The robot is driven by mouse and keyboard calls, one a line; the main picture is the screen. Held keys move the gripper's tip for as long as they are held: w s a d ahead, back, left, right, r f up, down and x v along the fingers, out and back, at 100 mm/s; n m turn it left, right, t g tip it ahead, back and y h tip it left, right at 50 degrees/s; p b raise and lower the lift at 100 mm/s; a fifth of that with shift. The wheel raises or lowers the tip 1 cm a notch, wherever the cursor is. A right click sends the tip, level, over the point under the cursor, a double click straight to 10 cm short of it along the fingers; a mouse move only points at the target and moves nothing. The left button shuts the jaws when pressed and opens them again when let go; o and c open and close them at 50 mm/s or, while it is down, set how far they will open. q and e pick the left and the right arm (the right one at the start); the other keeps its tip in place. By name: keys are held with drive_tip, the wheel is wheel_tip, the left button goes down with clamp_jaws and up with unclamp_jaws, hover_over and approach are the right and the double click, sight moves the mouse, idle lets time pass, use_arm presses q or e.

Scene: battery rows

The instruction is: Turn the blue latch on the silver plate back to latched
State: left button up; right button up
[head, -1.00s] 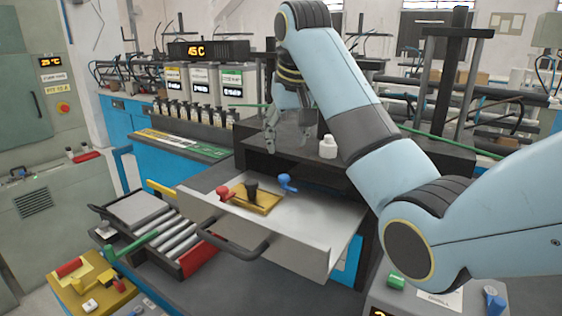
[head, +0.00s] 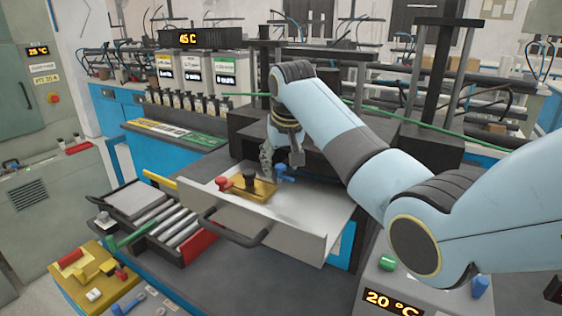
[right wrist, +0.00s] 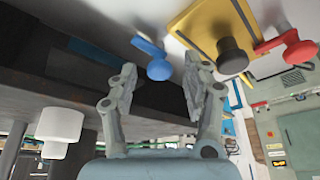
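A blue latch (head: 284,176) with a round knob stands on the pale silver floor (head: 305,205) of the pulled-out drawer, beside a yellow plate (head: 262,190). In the right wrist view the blue latch (right wrist: 158,68) shows its arm and knob between and just beyond my fingertips. My right gripper (head: 282,160) is pointing down just above the latch. In the right wrist view my right gripper (right wrist: 160,80) is open, its two fingers apart with nothing clearly held. I cannot tell whether a finger touches the knob. My left gripper is out of view.
The yellow plate bears a red latch (head: 222,183) and a black knob (head: 249,180). The drawer handle (head: 235,232) juts out in front. A dark housing (head: 245,130) stands behind the drawer. A white jar (right wrist: 60,127) is close in the right wrist view. The drawer's right part is clear.

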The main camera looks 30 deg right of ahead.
drive_tip(key=c, duration=0.4)
clamp_jaws()
